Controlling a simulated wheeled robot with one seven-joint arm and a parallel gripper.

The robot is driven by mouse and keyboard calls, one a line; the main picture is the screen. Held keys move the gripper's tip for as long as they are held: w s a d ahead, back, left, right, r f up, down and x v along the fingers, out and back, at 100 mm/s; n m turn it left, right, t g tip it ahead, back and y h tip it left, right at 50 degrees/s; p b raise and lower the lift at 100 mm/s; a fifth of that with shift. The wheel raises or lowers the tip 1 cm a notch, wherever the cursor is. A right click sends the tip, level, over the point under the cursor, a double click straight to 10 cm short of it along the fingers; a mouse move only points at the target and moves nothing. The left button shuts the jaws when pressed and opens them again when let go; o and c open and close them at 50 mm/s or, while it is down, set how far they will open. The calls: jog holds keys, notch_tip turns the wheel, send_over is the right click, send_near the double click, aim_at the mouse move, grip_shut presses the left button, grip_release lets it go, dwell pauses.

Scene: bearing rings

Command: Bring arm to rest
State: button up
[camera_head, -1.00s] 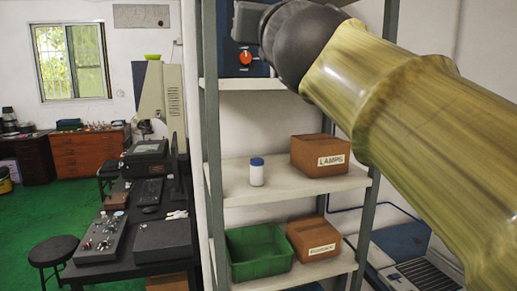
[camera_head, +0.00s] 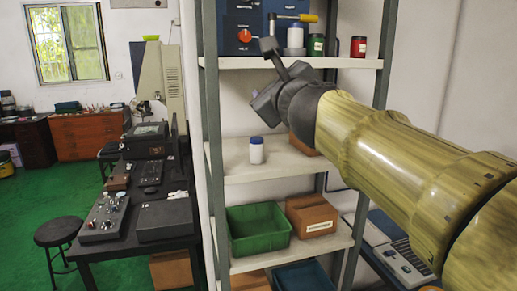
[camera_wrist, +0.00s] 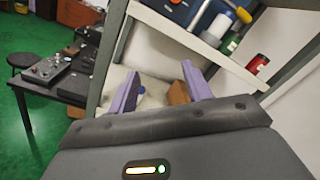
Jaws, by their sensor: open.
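My gripper (camera_wrist: 160,70) shows two purple fingers spread apart in the wrist view, with nothing between them. In the head view my arm reaches in from the right, and its dark end hangs in front of the shelf unit (camera_head: 209,130), between the top and middle shelves. The fingers are mostly hidden there. A white bottle with a blue cap (camera_head: 256,150) stands on the middle shelf, below and apart from my gripper. No bearing rings can be made out.
The top shelf holds a blue box (camera_head: 238,22), a white bottle (camera_head: 295,37), a green jar (camera_head: 317,44) and a red jar (camera_head: 358,46). A green bin (camera_head: 258,236) and a cardboard box (camera_head: 312,214) are on the lower shelf. A black workbench (camera_head: 120,240) stands left.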

jog(key=d+f+n+g, duration=0.25)
jog(key=f+n, duration=0.25)
jog(key=f, duration=0.5)
jog(key=s+d+f+n+g+h, duration=0.1)
jog(key=f+n+g, duration=0.25)
jog(key=f, duration=0.75)
jog(key=d+f+n+g, duration=0.2)
jog(key=f+n, duration=0.4)
jog(key=f, duration=0.4)
jog(key=s+d+f+n+g+h, duration=0.1)
jog(key=s+d+f+n+g, duration=0.2)
jog(key=s+f+n, duration=0.2)
jog(key=s+d+f+n+g+h, duration=0.2)
jog(key=s+d+f+n+g, duration=0.2)
jog(key=s+f, duration=0.8)
notch_tip(320, 180, down, 3)
jog(key=shift+s+r+n+g, duration=0.15)
jog(key=shift+n+g, duration=0.15)
jog(key=shift+n, duration=0.55)
jog(key=shift+d, duration=0.1)
